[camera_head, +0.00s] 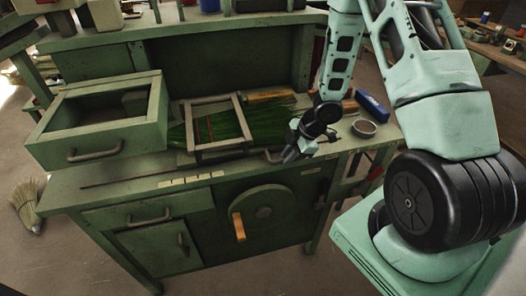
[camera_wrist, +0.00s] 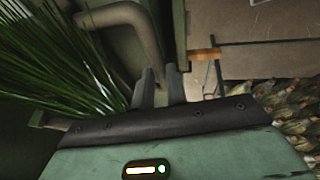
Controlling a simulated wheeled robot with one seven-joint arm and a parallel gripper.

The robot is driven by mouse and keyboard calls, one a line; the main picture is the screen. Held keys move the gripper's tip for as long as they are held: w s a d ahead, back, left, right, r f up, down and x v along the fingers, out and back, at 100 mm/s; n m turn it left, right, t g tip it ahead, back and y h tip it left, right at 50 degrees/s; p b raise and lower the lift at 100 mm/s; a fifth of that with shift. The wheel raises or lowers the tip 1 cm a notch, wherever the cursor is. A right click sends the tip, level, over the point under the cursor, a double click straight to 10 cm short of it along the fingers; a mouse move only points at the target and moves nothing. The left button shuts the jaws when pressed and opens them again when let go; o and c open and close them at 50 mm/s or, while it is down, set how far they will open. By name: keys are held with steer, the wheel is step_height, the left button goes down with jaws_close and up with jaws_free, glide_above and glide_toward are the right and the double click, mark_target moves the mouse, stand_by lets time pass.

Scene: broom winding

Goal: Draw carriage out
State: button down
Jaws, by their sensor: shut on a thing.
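A pale rectangular frame (camera_head: 243,118), which looks like the carriage, lies over a bundle of green bristles (camera_head: 268,116) on the green workbench. A bent metal handle (camera_head: 270,158) shows just right of the frame's front corner; its joint to the frame is not clear. My gripper (camera_head: 290,154) is at the right end of this handle, low over the bench's front edge. In the wrist view the handle (camera_wrist: 148,40) runs down to between the two dark fingertips of my gripper (camera_wrist: 160,75), which are shut on it. The bristles (camera_wrist: 55,65) lie to its left.
An open green drawer-like box (camera_head: 150,110) stands left of the frame. A blue box (camera_head: 372,105) and a round metal bowl (camera_head: 364,128) are on the bench at right. A thin rod (camera_head: 130,178) lies along the front. A wheel (camera_head: 265,212) with a wooden knob is below.

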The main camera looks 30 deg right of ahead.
steer(key=shift+s+d+p, duration=0.75)
steer(key=shift+d+p, duration=0.25)
steer(key=shift+d, duration=1.3)
steer(key=shift+s+d+p, duration=0.8)
steer(key=shift+d+p, duration=0.25)
steer(key=shift+d, duration=1.25)
steer(key=shift+s+d+p, duration=0.75)
steer(key=shift+d+p, duration=0.25)
steer(key=shift+d, duration=1.4)
steer(key=c, duration=1.4)
jaws_free()
steer(key=shift+d, duration=0.1)
steer(key=shift+r, duration=0.15)
steer(key=b+v, duration=0.1)
steer(key=v, duration=1.6)
